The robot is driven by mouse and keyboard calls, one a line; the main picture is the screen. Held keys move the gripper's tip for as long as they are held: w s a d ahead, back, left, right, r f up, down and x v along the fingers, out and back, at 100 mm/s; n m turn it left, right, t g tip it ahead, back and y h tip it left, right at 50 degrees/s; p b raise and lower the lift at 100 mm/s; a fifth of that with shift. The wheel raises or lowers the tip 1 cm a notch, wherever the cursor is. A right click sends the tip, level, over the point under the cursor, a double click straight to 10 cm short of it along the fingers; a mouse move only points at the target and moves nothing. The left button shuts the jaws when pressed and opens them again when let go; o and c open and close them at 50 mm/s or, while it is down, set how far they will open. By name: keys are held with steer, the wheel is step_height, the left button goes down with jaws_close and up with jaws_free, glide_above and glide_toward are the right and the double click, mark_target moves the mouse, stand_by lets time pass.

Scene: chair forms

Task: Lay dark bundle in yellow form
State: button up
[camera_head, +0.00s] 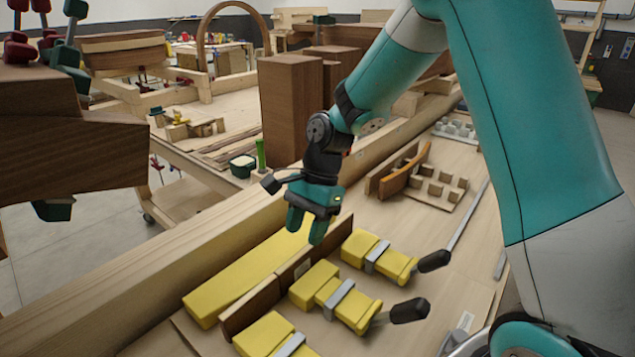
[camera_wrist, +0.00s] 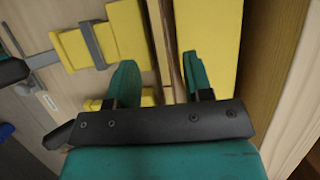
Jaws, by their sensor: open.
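The yellow form has a long yellow block (camera_head: 245,280) on one side and several yellow clamps (camera_head: 318,285) on the other. The dark bundle (camera_head: 252,308), a dark brown wood strip standing on edge, lies in the gap between block and clamps. My gripper (camera_head: 305,224) is above the far part of this gap, open and empty, with its fingers pointing down. In the wrist view the fingers (camera_wrist: 160,66) are spread on either side of the line of the strip (camera_wrist: 158,45), with the yellow block (camera_wrist: 209,40) at right. Exact finger height is unclear.
A long wooden beam (camera_head: 180,255) runs along the left of the form. Black clamp handles (camera_head: 410,310) stick out to the right. A curved brown piece (camera_head: 405,172) and pegged board (camera_head: 437,190) lie farther back. Tall brown blocks (camera_head: 290,105) stand behind my gripper.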

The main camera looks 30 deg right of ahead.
steer(key=v, duration=1.1)
steer(key=shift+r, duration=0.2)
steer(key=s+a+n+t, duration=0.1)
steer(key=s+a+n, duration=0.4)
steer(key=s+n, duration=0.5)
steer(key=s+a+r+n, duration=0.1)
steer(key=s+a+n, duration=0.4)
steer(key=s+n, duration=0.5)
steer(key=shift+s+a+r+n+t, duration=0.3)
steer(key=shift+s+a+t, duration=0.1)
steer(key=shift+s, duration=1)
steer(key=shift+c, duration=0.2)
